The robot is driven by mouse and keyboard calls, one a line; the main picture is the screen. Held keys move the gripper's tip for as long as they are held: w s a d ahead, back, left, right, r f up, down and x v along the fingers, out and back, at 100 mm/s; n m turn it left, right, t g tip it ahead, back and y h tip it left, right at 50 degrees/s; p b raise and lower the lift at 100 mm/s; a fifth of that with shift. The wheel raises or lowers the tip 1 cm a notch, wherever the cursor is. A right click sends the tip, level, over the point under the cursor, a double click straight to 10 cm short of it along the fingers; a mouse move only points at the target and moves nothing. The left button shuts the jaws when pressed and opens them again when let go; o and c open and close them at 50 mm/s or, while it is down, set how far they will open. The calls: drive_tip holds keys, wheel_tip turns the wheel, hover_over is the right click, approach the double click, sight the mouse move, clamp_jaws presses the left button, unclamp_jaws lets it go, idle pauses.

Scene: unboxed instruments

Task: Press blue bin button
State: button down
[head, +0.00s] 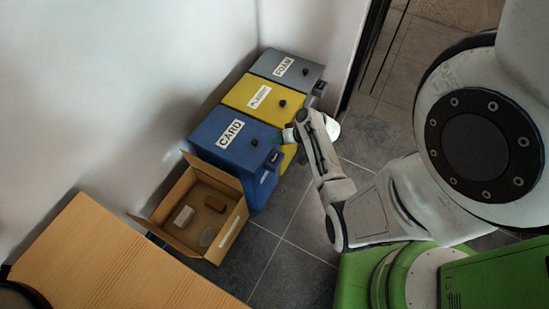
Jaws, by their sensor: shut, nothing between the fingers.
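The blue bin (213,128), labelled CARD, stands against the wall in the head view. A small round black knob (254,143) sits on its lid. A small dark block (273,158) sits at the lid's right front edge; I cannot tell which of the two is the button. My gripper (281,138) is shut and empty at the right edge of the blue bin, beside the yellow bin. It is just above and right of the knob and the block. The fingertips are small here, and I cannot tell whether they touch the bin.
The yellow bin (245,91) and grey bin (295,83), labelled FOAM, adjoin the blue bin. An open cardboard box (232,231) holding several small items stands in front of it. A wooden table (110,265) is at lower left. Tiled floor (285,255) is clear between box and my base.

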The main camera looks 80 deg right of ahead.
sight(278, 158)
drive_tip(key=shift+f+b, duration=3.55)
drive_tip(key=shift+f, duration=0.65)
drive_tip(key=shift+f, duration=0.1)
drive_tip(key=shift+f+b, duration=0.3)
drive_tip(key=shift+b, duration=0.05)
drive_tip(key=shift+f+b, duration=0.4)
drive_tip(key=shift+r, duration=0.15)
drive_tip(key=shift+r+p, duration=0.7)
drive_tip(key=shift+p, duration=0.05)
wheel_tip(278, 158, up, 5)
drive_tip(key=p, duration=0.4)
